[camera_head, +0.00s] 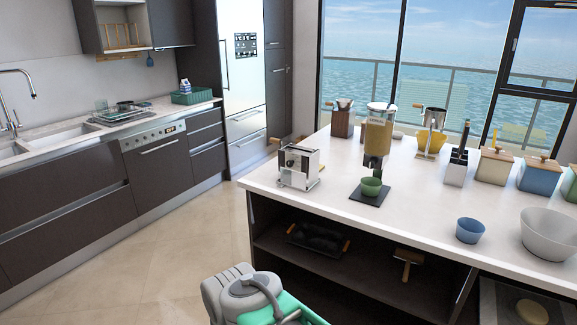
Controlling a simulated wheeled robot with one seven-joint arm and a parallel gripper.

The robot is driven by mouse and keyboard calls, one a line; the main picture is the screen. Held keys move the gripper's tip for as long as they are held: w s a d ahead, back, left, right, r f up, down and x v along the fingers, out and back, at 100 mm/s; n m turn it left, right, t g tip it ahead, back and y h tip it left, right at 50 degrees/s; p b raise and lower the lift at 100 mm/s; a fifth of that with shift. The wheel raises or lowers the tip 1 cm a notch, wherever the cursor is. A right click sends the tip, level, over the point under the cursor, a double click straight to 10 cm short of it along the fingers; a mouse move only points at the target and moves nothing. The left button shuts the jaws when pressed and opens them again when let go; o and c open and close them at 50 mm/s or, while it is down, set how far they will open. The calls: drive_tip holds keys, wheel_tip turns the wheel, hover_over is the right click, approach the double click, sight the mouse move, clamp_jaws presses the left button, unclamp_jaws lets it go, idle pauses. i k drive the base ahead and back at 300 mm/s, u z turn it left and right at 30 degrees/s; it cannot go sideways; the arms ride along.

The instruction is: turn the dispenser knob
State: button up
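The dispenser (378,138) stands upright on the white kitchen island, left of its middle. A green bowl (371,187) sits below the outlet on a dark mat (381,197). Grey and green parts of my arm show at the bottom edge, in front of the island and well apart from the dispenser. My gripper's fingers do not show.
A silver machine with a side handle (299,165) stands left of the dispenser. A black-and-white utensil holder (456,168), lidded canisters (541,172), a blue bowl (470,230) and a large grey bowl (548,234) are to the right. The countertop's front middle is clear. Open floor lies left.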

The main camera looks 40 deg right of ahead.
sight(370, 163)
drive_tip(key=u, duration=0.35)
drive_tip(key=i, duration=1.5)
drive_tip(key=z, duration=2.1)
